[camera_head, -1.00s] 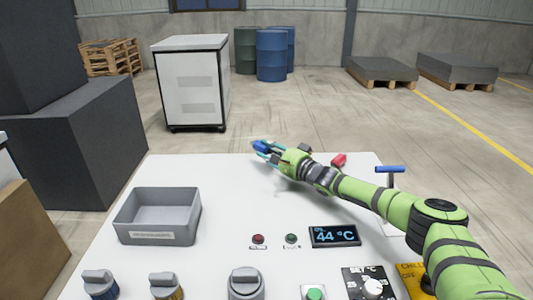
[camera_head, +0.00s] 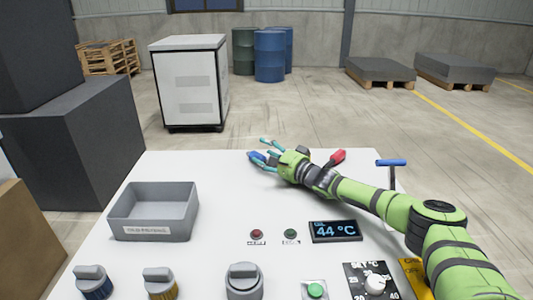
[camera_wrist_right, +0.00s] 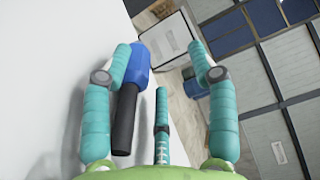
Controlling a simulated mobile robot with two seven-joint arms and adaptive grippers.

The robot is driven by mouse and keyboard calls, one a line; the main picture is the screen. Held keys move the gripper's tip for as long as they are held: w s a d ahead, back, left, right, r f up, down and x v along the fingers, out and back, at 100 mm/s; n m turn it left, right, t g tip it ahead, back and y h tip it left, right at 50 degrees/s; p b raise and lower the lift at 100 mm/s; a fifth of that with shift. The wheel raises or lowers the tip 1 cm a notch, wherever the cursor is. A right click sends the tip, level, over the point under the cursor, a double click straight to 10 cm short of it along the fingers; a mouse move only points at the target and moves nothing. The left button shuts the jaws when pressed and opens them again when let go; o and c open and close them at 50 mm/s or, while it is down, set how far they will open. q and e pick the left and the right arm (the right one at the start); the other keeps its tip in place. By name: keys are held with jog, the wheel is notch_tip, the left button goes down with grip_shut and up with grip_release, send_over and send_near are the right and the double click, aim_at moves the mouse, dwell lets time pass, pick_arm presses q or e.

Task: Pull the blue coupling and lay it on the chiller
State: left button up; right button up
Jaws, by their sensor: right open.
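The blue coupling (camera_head: 256,157), a blue body with a black tail, is at the far edge of the white chiller top (camera_head: 225,180). It appears to lie on that top, though contact is partly hidden. My right gripper (camera_head: 266,152) is open around that spot, its teal fingers spread. In the right wrist view the coupling (camera_wrist_right: 137,66) is beside the left finger, with a wide gap to the right finger. Whether it touches the left finger is unclear. My left gripper is not in view.
A blue-handled lever (camera_head: 391,163) stands further right. A grey bin (camera_head: 154,212) sits on the left. Several knobs, buttons and a 44 °C display (camera_head: 334,232) are nearer. The top's middle is clear.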

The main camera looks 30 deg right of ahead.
jog(key=shift+v, duration=3.75)
